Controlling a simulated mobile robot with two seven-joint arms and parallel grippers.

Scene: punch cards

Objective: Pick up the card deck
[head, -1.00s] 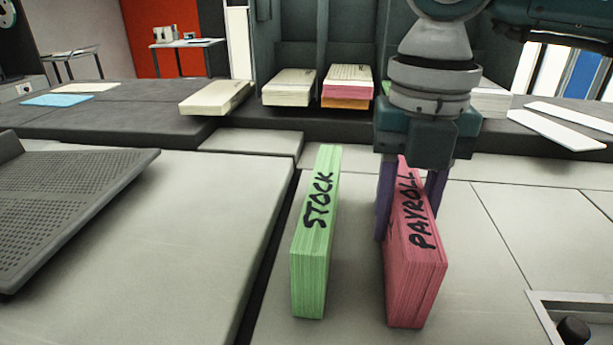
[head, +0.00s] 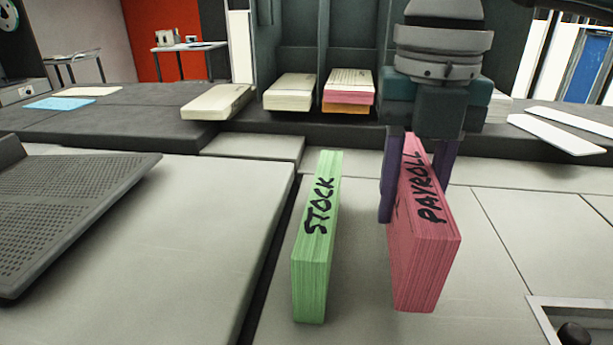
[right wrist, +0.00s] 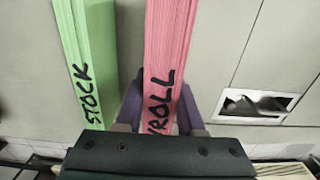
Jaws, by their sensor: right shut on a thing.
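The pink card deck marked PAYROLL (head: 428,240) stands on its long edge in the head view, held between the purple fingers of my right gripper (head: 415,190). Its underside seems slightly clear of the light grey surface. In the right wrist view the same pink deck (right wrist: 168,50) runs between the two fingers (right wrist: 161,112), with part of its lettering hidden by the gripper. The green deck marked STOCK (head: 315,240) stands upright to its left, apart from the gripper. My left gripper is not in view.
Cream card stacks (head: 215,102) and a pink-and-orange stack (head: 348,88) lie at the back. A dark perforated plate (head: 70,205) is at left. A framed recess with a dark knob (head: 574,333) is at front right. Loose white cards (head: 556,131) lie at right.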

